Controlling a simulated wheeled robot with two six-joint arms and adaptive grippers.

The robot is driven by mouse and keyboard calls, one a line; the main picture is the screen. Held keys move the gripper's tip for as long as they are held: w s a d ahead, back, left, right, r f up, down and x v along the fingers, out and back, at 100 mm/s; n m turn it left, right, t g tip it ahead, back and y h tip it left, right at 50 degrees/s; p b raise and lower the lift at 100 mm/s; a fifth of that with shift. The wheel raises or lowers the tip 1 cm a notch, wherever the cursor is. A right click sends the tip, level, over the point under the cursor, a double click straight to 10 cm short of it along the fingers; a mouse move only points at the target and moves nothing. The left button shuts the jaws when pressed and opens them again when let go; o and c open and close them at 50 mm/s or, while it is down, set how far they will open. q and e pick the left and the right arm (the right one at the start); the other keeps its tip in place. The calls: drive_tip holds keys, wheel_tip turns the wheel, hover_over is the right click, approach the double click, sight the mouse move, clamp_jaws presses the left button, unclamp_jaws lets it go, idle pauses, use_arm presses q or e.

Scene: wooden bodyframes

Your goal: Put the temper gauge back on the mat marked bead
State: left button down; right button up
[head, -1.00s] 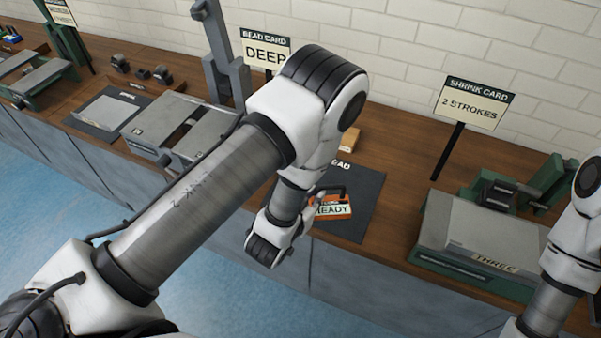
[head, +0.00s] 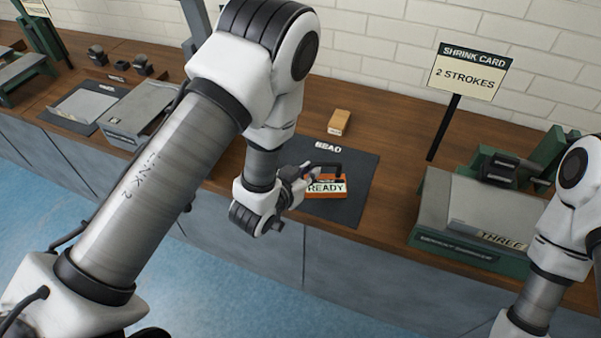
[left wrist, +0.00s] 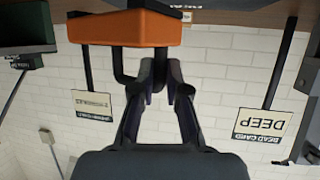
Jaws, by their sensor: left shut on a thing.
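The temper gauge (head: 325,187) is a small orange block with a dark handle and a label reading READY. In the head view it is over the near part of the dark mat marked BEAD (head: 354,211). My left gripper (head: 306,176) is to its left and shut on its handle. In the left wrist view, which is upside down, the fingers (left wrist: 160,76) close at the handle below the orange body (left wrist: 125,28). The gauge looks level; I cannot tell whether it touches the mat. My right arm shows at the right edge, its gripper out of frame.
A small wooden block (head: 339,122) is just behind the mat. A green and grey machine (head: 480,220) with the SHRINK CARD sign (head: 468,72) stands to the right. A grey machine (head: 143,113) and another dark mat (head: 75,122) are left. The bench's front edge is near.

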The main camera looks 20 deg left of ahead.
use_arm(q)
drive_tip(key=w+a, duration=0.1)
drive_tip(key=w, duration=0.1)
drive_tip(key=w+a, duration=0.3)
drive_tip(key=w, duration=0.1)
drive_tip(key=shift+w+a+f, duration=0.2)
drive_tip(key=shift+a+f, duration=0.1)
drive_tip(key=shift+w+a+f+b, duration=0.1)
drive_tip(key=shift+w+f+b, duration=0.1)
drive_tip(key=shift+b, duration=0.15)
wheel_tip(320, 180, down, 3)
drive_tip(key=shift+f+b, duration=0.15)
drive_tip(key=shift+b, duration=1.1)
drive_tip(key=c, duration=1.2)
unclamp_jaws()
